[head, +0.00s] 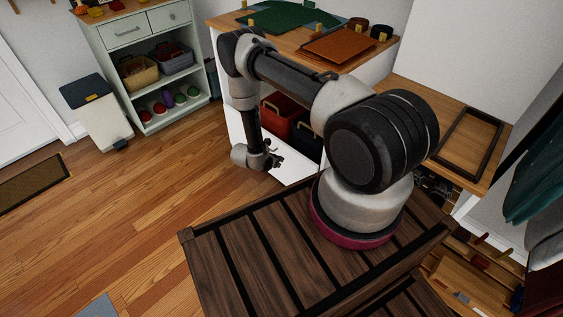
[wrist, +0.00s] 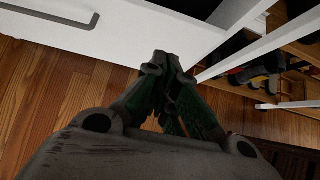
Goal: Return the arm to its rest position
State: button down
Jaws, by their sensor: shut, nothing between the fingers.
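My arm rises from its base, bends at the elbow and hangs its forearm down beside the white cabinet (head: 243,140) in the head view. My gripper (head: 277,160) is at the low end of the arm, in front of an open white drawer or low shelf front (head: 293,172). In the wrist view my gripper (wrist: 168,62) is shut, with its fingertips together and nothing between them. The fingers point toward a white drawer front (wrist: 120,45) with a dark handle (wrist: 50,17). Whether they touch it cannot be told.
A red bin (head: 280,113) sits in the cabinet behind the gripper. A wooden top with an orange mat (head: 340,45) lies above. A shelf unit with baskets (head: 140,73) and a white trash bin (head: 98,110) stand at the left. The wooden floor (head: 140,200) between is clear.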

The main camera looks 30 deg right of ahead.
jog(key=shift+s+a+r, duration=0.1)
jog(key=shift+a+r, duration=0.15)
jog(key=s+d+r+m+g+h, duration=0.2)
jog(key=s+d+r+g, duration=0.1)
jog(key=s+d, duration=0.3)
jog(key=s+r+m+g+y, duration=0.1)
jog(key=s+r+m+g, duration=0.15)
jog(key=r, duration=0.65)
jog(key=s+d+r+m+g, duration=0.1)
jog(key=r+m, duration=0.3)
jog(key=r, duration=0.5)
jog(key=s+r+m+g+y, duration=0.1)
jog(key=s+r+m+g, duration=0.15)
jog(key=r, duration=0.65)
jog(key=s+a+r+m+t+y, duration=0.2)
jog(key=s+r, duration=0.3)
jog(key=r, duration=0.6)
jog(key=s+a+r+m+t+y, duration=0.3)
jog(key=s+r+m+t, duration=0.2)
jog(key=r, duration=0.7)
jog(key=s+a+r+m+t+y, duration=0.3)
jog(key=s+r, duration=0.4)
jog(key=r, duration=0.5)
jog(key=shift+s+m+y, duration=0.25)
jog(key=shift+m+y, duration=0.05)
